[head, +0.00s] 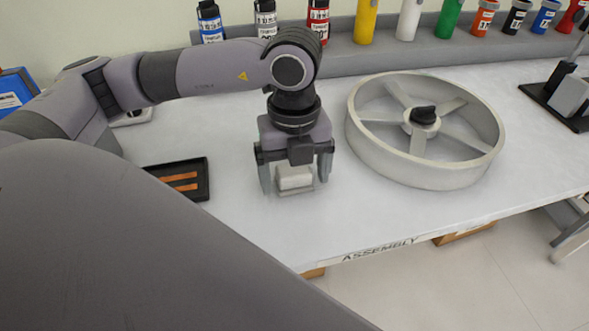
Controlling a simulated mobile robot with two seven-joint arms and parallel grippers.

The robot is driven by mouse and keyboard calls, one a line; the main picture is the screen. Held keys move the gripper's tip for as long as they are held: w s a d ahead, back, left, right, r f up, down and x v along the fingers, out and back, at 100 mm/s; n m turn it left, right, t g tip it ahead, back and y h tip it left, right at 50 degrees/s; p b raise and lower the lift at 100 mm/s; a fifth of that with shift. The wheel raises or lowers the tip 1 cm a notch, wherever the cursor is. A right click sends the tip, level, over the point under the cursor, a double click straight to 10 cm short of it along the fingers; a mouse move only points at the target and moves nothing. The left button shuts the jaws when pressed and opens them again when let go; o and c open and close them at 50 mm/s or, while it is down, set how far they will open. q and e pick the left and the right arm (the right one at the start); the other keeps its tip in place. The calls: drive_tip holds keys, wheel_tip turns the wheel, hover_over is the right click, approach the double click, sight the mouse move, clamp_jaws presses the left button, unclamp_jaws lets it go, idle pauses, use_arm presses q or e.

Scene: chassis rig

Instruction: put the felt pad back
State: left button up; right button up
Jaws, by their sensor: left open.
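A pale off-white block (295,177), which looks like the felt pad, is on the white table below my left gripper. A thin greyish edge shows around its base; I cannot tell whether this is a holder or part of it. My left gripper (296,184) points down with its fingers apart, one on each side of the block. I cannot tell whether the fingers touch it. The gripper body hides the block's upper part. My right gripper is not in view.
A large grey spoked wheel (425,171) with a black hub knob lies close to the right. A black tray (205,181) with orange strips lies to the left. Bottles such as a red one (318,20) line the back shelf (385,57). The front table strip is clear.

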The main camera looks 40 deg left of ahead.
sight(294, 171)
use_arm(q)
wheel_tip(294, 171, up, 12)
drive_tip(key=p, duration=0.1)
drive_tip(key=shift+r, duration=0.2)
drive_tip(key=shift+a, duration=0.1)
idle(0.6)
